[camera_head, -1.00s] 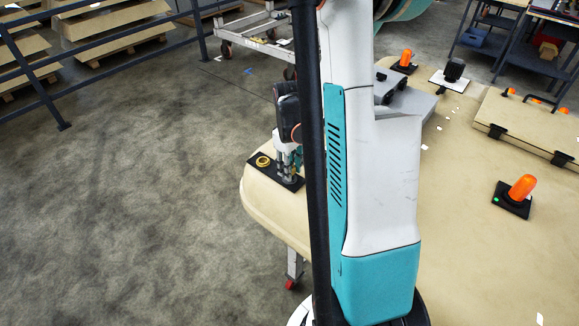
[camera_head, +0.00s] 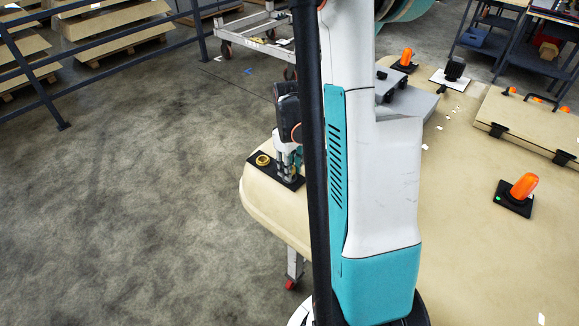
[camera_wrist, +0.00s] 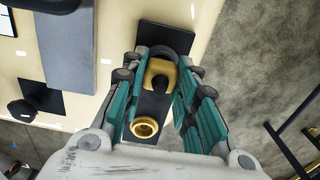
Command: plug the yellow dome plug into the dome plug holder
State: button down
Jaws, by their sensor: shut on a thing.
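The yellow dome plug (camera_wrist: 160,73) sits between my gripper's fingers in the wrist view. My gripper (camera_wrist: 166,80) is shut on it, with a teal-edged finger on each side. Under it lies a long black plate (camera_wrist: 165,37), which looks like the dome plug holder. A yellow ring with a dark centre (camera_wrist: 145,127) is on the plate beside the held plug. In the head view the plate (camera_head: 270,172), the ring (camera_head: 262,160) and my gripper (camera_head: 286,170) show at the table's left corner. The plug is hidden there. I cannot tell whether it touches the plate or is seated.
The beige tabletop (camera_head: 450,220) carries an orange beacon on a black base (camera_head: 522,188), another orange beacon (camera_head: 405,58), a grey box (camera_head: 410,100) and a beige panel with black clips (camera_head: 530,125). Open floor (camera_head: 130,210) lies left of the table. A dark railing (camera_head: 45,82) stands further left.

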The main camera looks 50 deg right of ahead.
jog(key=shift+f, duration=0.25)
jog(key=c, duration=1.2)
grip_release()
jog(key=shift+r, duration=0.15)
notch_tip(320, 180, up, 12)
jog(key=shift+f, duration=0.1)
jog(key=o, duration=1.2)
